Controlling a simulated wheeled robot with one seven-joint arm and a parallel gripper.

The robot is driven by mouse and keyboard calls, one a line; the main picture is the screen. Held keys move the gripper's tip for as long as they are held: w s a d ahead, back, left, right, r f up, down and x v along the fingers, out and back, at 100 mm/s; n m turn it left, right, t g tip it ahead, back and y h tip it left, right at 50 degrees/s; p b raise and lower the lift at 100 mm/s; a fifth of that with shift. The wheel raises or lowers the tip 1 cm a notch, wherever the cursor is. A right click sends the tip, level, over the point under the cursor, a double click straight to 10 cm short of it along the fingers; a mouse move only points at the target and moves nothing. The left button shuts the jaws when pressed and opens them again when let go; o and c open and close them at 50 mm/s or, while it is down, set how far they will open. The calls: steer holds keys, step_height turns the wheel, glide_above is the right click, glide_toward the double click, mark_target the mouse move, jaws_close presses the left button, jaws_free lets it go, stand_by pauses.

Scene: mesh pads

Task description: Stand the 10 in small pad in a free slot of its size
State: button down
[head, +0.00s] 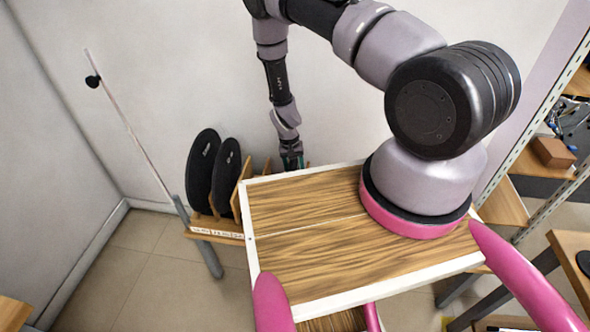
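Two black round pads stand upright in a wooden slotted rack (240,190) at the left. The left pad (202,168) looks larger than the right pad (226,176). Both have small white marks too small to read. My gripper (292,164) points down at the right part of the rack, beyond the wood-topped surface that carries my arm. Its fingertips are small and partly hidden by that surface's edge. I cannot tell whether they are open or hold a pad. The rack's right-hand slots are mostly hidden too. I cannot make out which pad is the 10 in small one.
A label strip (215,234) runs along the rack's front. A thin slanted pole (135,137) rises left of it. The wall is close behind. Shelving stands at the right, with a brown box (553,152) and part of a dark round thing (584,262).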

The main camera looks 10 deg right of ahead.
steer(key=shift+c, duration=0.9)
jaws_free()
steer(key=r, duration=0.7)
steer(key=w+a+r, duration=0.1)
steer(key=r, duration=0.2)
steer(key=shift+w+r, duration=0.1)
steer(key=shift+r, duration=0.2)
steer(key=shift+a+r, duration=0.1)
step_height(320, 180, up, 35)
steer(key=w+m+t+y, duration=0.1)
steer(key=t+y, duration=0.2)
steer(key=s+d+r+t, duration=0.1)
steer(key=s+d+r, duration=0.1)
steer(key=s+r, duration=0.35)
steer(key=s+d+r+t, duration=0.1)
steer(key=s+d+r, duration=0.1)
steer(key=r, duration=0.6)
steer(key=s+d+r+t, duration=0.1)
steer(key=s+r, duration=0.3)
steer(key=s, duration=0.3)
steer(key=s+d+r+t, duration=0.1)
steer(key=s+r, duration=0.3)
steer(key=s, duration=0.4)
steer(key=shift+d+t, duration=0.3)
steer(key=shift+t, duration=0.4)
